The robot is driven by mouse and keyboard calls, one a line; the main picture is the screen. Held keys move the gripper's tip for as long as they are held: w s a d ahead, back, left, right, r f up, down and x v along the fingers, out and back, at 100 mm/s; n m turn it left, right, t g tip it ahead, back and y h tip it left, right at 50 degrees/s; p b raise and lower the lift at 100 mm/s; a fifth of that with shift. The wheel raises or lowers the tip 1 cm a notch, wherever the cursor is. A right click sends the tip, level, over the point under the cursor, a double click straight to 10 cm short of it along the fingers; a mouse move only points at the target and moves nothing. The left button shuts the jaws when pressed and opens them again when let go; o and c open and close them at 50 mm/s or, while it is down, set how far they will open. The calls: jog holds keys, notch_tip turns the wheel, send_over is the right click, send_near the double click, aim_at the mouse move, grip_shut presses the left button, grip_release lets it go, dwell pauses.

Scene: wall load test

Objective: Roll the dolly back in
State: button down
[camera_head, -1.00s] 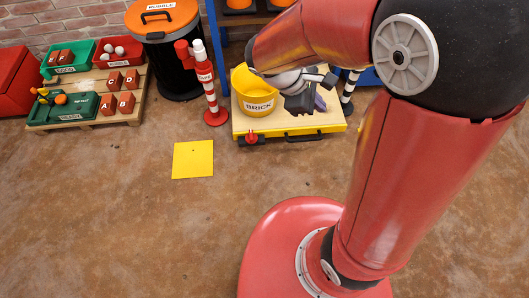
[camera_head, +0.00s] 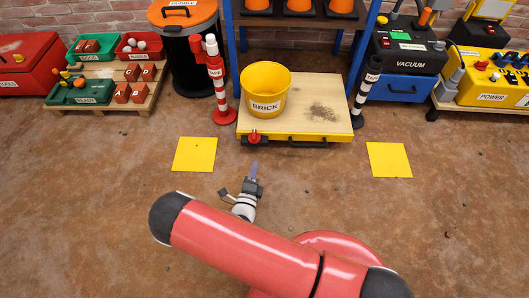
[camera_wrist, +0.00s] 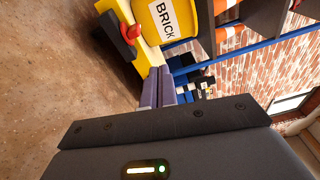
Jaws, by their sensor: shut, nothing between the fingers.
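The dolly (camera_head: 320,127) is a low cart with a wooden top and yellow edge. It stands between a red-and-white post and a black-and-white post, under the front of the blue shelf frame. A yellow bucket (camera_head: 265,95) marked BRICK sits on its left side, and a dark patch of grit lies on its right. A black handle (camera_head: 307,143) and a red knob (camera_head: 254,137) are on its front edge. My gripper (camera_head: 254,170) is shut and empty, in front of the dolly and apart from it. In the wrist view its fingers (camera_wrist: 158,88) point toward the dolly, seen sideways.
Yellow floor squares lie at left (camera_head: 195,154) and right (camera_head: 389,160). The red-and-white post (camera_head: 219,85) and black-and-white post (camera_head: 365,92) flank the dolly. A lidded bin (camera_head: 190,50), a pallet of trays (camera_head: 100,95) and a power unit (camera_head: 490,80) stand along the wall. The front floor is clear.

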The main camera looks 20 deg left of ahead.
notch_tip(320, 180, down, 4)
jog(key=s+n+y, duration=0.2)
jog(key=n+y, duration=0.1)
jog(key=b, duration=0.2)
send_near(254, 140)
jog(key=shift+g, duration=0.3)
jog(key=x, duration=0.7)
jog(key=shift+r, duration=0.2)
